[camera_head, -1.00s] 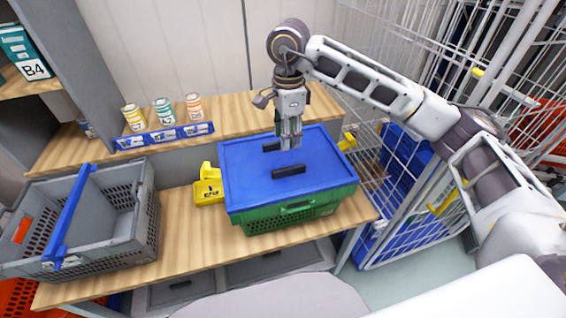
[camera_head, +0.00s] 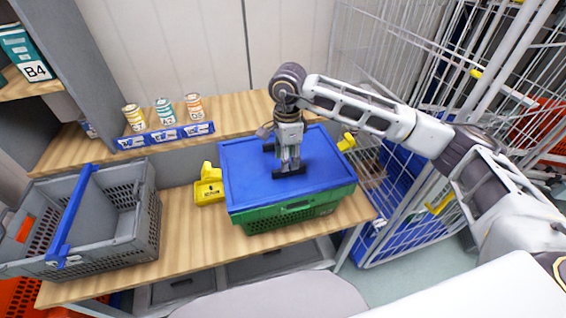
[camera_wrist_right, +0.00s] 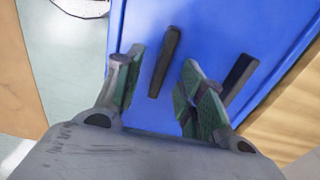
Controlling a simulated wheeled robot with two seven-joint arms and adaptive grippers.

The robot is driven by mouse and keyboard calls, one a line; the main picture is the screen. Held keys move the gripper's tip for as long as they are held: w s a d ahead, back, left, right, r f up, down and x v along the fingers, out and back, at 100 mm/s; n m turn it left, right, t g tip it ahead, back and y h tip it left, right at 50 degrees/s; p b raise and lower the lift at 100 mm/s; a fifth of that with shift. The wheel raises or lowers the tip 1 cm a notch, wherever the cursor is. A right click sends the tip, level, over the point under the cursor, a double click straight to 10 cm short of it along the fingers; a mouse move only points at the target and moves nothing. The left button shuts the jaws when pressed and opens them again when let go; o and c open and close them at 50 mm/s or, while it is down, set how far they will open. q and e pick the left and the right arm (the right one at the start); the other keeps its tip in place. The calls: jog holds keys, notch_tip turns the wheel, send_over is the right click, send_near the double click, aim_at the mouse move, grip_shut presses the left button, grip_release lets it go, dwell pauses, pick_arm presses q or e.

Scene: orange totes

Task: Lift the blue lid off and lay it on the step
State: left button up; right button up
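The blue lid (camera_head: 240,180) lies flat on a green crate (camera_head: 290,213) on the wooden bench. Two black bar handles stand on the lid: the front one (camera_head: 290,174) and the rear one, mostly hidden behind my gripper. My right gripper (camera_head: 290,168) points down over the lid at the front handle. In the right wrist view its fingers (camera_wrist_right: 160,68) are open, with one black handle (camera_wrist_right: 165,62) showing between them and the other (camera_wrist_right: 239,78) beside the right finger. Contact cannot be told. The raised wooden step (camera_head: 236,118) runs behind the crate. My left gripper is out of view.
Several small cans (camera_head: 164,111) and a blue label strip (camera_head: 165,137) occupy the step's left part. A yellow bin (camera_head: 209,188) stands left of the crate, and a grey basket (camera_head: 120,240) farther left. A white wire cage (camera_head: 400,215) stands on the right.

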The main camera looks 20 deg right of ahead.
jog(key=shift+f, duration=0.3)
jog(key=f, duration=0.1)
jog(key=f+p, duration=0.1)
jog(key=f, duration=0.1)
jog(key=shift+w+f, duration=0.2)
jog(key=shift+w, duration=0.1)
jog(key=shift+f+p, duration=0.3)
jog(key=shift+f, duration=0.25)
jog(key=shift+c, duration=0.3)
grip_shut()
